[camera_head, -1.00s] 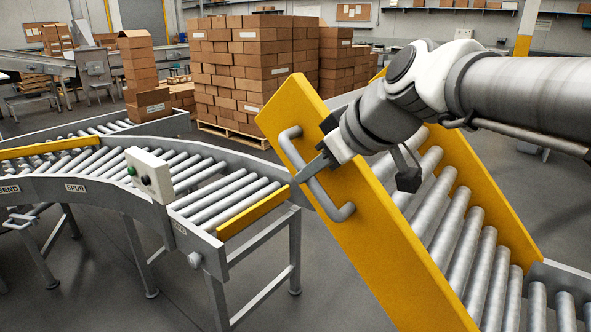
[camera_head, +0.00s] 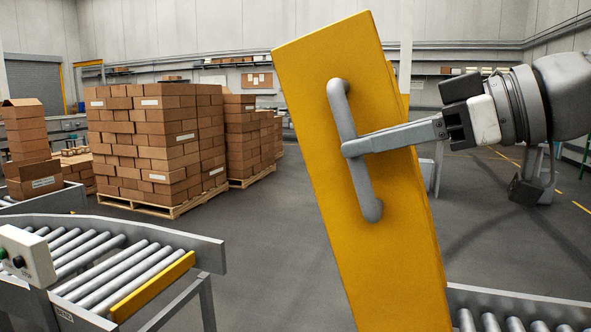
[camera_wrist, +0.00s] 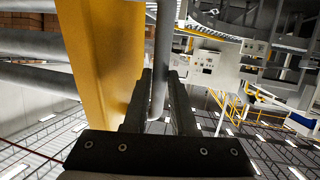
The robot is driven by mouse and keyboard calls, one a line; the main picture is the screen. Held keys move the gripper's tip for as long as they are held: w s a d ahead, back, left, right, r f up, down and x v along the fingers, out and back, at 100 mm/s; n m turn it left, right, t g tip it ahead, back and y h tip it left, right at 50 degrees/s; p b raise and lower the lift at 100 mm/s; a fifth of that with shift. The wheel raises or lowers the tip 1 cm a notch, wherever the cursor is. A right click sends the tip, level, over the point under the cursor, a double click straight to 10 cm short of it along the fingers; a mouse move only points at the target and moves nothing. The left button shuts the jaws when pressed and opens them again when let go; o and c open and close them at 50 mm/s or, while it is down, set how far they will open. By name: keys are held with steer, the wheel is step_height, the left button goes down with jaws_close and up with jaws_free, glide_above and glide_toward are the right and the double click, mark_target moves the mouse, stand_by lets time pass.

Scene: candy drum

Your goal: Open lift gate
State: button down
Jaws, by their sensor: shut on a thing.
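The yellow lift gate (camera_head: 350,230) stands steeply raised in the head view, leaning a little to the left at its top. A grey bar handle (camera_head: 367,185) is fixed to its face. My gripper (camera_head: 350,150) reaches in from the right and is shut on the handle near its middle. In the wrist view, the handle (camera_wrist: 160,60) runs between the two dark fingers of my gripper (camera_wrist: 158,105). The yellow side of the gate (camera_wrist: 105,50) is just left of them. The gate's rollers are mostly hidden behind its yellow side in the head view.
A roller conveyor (camera_head: 120,270) with a yellow end strip (camera_head: 152,287) lies at lower left, with a control box (camera_head: 25,258) on its side. More rollers (camera_head: 500,322) lie at lower right. Stacked cartons (camera_head: 155,140) stand on a pallet behind. Open floor lies between the conveyor sections.

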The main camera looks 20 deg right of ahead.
steer(key=shift+t+y, duration=0.3)
steer(key=shift+w+d+v, duration=0.1)
steer(key=shift+d+v, duration=0.05)
steer(key=shift+v, duration=0.75)
steer(key=shift+w+d+v, duration=0.15)
steer(key=shift+v, duration=0.75)
steer(key=shift+w+d+v, duration=0.1)
steer(key=shift+d+v, duration=0.05)
steer(key=shift+v, duration=0.75)
steer(key=c, duration=0.7)
jaws_free()
steer(key=p+v, duration=0.3)
steer(key=v, duration=1.4)
steer(key=shift+s+d, duration=0.1)
steer(key=shift+d, duration=0.1)
